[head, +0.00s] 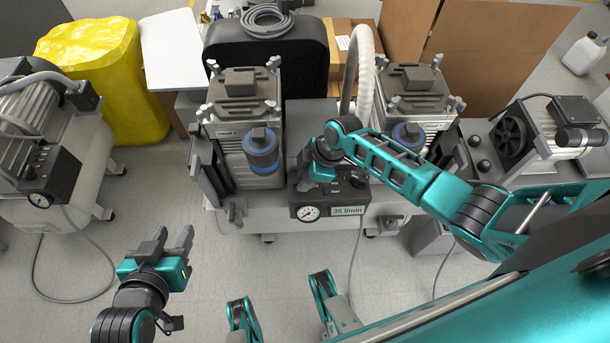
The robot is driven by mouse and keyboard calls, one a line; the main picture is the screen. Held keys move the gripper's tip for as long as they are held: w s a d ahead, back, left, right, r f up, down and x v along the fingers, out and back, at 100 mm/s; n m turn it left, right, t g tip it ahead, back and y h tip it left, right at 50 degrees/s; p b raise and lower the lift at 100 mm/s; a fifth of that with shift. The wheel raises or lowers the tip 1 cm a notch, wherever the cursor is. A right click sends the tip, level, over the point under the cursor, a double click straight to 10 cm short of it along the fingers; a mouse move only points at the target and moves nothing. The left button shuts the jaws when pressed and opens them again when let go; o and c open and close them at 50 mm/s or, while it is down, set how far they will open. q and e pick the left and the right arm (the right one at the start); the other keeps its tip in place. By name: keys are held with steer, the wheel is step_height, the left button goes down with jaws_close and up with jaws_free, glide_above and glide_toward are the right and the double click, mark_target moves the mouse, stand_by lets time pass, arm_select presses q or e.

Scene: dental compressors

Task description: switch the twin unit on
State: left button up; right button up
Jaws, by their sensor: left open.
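The twin unit (231,217) stands in the middle of the head view, with a left pump head (243,115) and a right pump head (412,95) on a pale tank. Its dark control box (352,187) is at the front, with a round gauge (308,212) and a green "35 l/min" label (347,210). My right gripper (304,178) is over the left part of this box, pointing down. My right wrist hides its fingers and the box surface there, so touching cannot be told. My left gripper (174,239) is open and empty over the floor, front left of the unit.
Another compressor with a gauge (39,199) stands at the left, and one with a black fan (511,135) at the right. A yellow bag (95,75), cardboard boxes (490,50) and a black case with a coiled hose (267,20) are behind. Cables cross the clear front floor.

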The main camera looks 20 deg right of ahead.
steer(key=shift+o, duration=1.3)
steer(key=shift+r, duration=0.1)
arm_select(q)
steer(key=r+p, duration=0.1)
steer(key=p, duration=0.2)
steer(key=a+r+p, duration=0.1)
steer(key=shift+s+r, duration=0.3)
steer(key=shift+s, duration=0.05)
arm_select(e)
steer(key=v, duration=1.2)
steer(key=shift+d+r, duration=0.2)
steer(key=shift+r, duration=0.1)
arm_select(q)
steer(key=shift+w+r, duration=0.1)
steer(key=shift+r, duration=0.05)
arm_select(e)
steer(key=shift+s, duration=0.2)
